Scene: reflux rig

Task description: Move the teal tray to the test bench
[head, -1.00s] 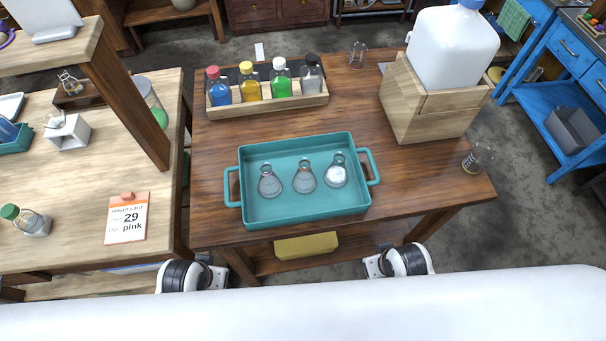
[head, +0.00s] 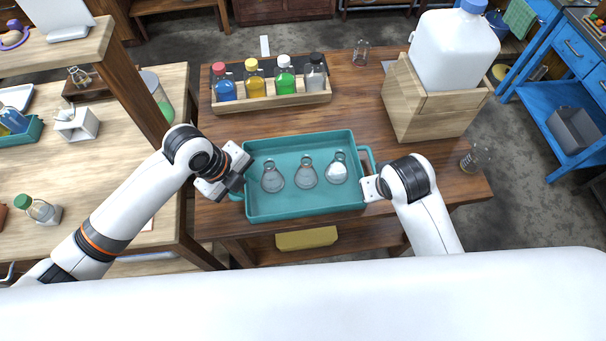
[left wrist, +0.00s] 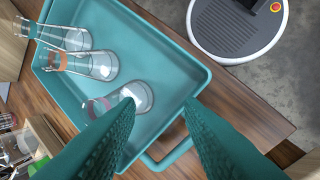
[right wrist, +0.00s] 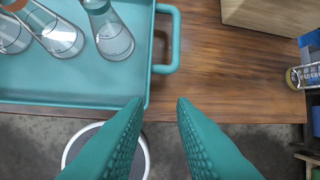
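Which surface is the test bench is not marked.
A rack (head: 272,98) of coloured bottles stands behind the tray. A wooden crate (head: 425,108) with a white jug (head: 452,50) is at the back right, and a small glass (head: 472,160) stands near the right edge. A lighter wooden bench (head: 110,150) is at the left.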

